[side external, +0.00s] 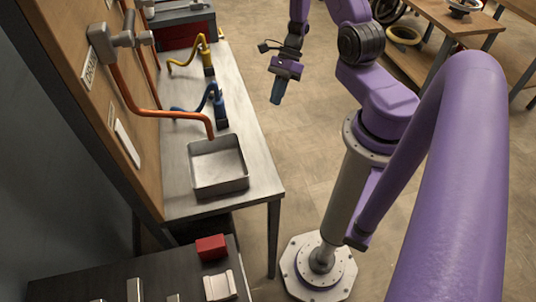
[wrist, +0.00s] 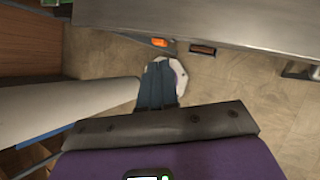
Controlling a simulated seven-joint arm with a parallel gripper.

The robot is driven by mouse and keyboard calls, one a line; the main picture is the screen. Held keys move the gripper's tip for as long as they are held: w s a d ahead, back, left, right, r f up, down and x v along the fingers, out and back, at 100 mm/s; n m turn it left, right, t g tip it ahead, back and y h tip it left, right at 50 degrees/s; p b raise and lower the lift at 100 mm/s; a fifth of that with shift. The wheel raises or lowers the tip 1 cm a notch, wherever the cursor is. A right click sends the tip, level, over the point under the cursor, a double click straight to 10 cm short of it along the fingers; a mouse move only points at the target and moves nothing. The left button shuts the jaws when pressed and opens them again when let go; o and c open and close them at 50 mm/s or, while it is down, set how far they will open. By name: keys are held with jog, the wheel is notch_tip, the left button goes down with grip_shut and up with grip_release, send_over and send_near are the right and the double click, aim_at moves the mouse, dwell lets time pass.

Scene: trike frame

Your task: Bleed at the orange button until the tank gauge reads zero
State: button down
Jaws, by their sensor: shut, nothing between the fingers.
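My gripper (side external: 277,95) hangs over open floor to the right of the metal bench in the side view, with its fingertips pointing down. In the wrist view its fingers (wrist: 158,84) are together and empty. A small orange piece (wrist: 158,42) shows just beyond the fingertips, by the edge of a grey surface; I cannot tell whether it is the orange button. The fingers appear apart from it. No tank gauge can be made out in either view, and no reading is visible.
The metal bench (side external: 258,168) carries a square metal tray (side external: 218,187) under an orange pipe (side external: 150,112), with blue and yellow hose fittings behind. A dark bench with a red block (side external: 211,248) stands at the front. A wooden bench (side external: 455,22) stands at the far right.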

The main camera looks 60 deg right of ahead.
jog(key=s+d+f+m+t, duration=0.5)
jog(key=f+m, duration=0.4)
jog(key=m, duration=0.5)
jog(key=s+a+f+m+t+h, duration=0.2)
jog(key=s+a+f+m, duration=0.3)
jog(key=m, duration=1)
jog(key=shift+s+f+m+t, duration=0.3)
jog(key=shift+s+f, duration=0.45)
jog(key=shift+s, duration=0.05)
jog(key=shift+a, duration=0.1)
jog(key=w+a, duration=0.6)
jog(key=shift+w, duration=0.15)
jog(key=shift+a, duration=0.15)
dwell(0.4)
jog(key=shift+w+a, duration=0.25)
jog(key=shift+w, duration=0.05)
